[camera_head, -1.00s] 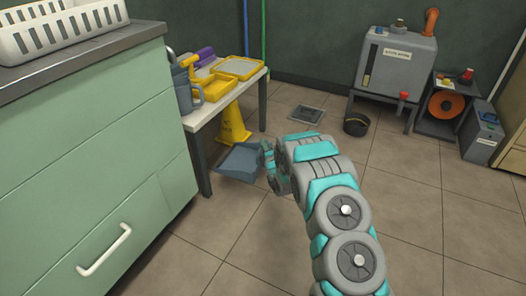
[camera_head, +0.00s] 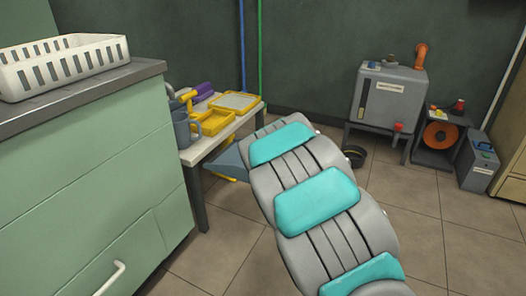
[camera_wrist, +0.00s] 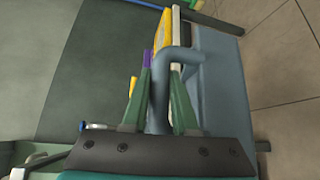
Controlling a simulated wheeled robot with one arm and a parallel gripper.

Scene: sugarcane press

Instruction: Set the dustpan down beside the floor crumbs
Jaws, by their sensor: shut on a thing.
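In the wrist view the dustpan's broad pan (camera_wrist: 222,85) fills the right of centre, close to the camera. My gripper (camera_wrist: 162,66) has its two green fingers on either side of the dustpan's curved handle (camera_wrist: 158,105), shut on it. My gripper itself is hidden behind my arm in the head view. I see no floor crumbs in either view.
The small table (camera_head: 222,137) holds yellow trays (camera_head: 215,121) and a grey-blue jug (camera_head: 184,126). The green cabinet (camera_head: 85,190) stands left. A dark bowl (camera_head: 354,156) sits on the floor before the grey machine (camera_head: 388,98). Tiled floor (camera_head: 415,200) is open at the right.

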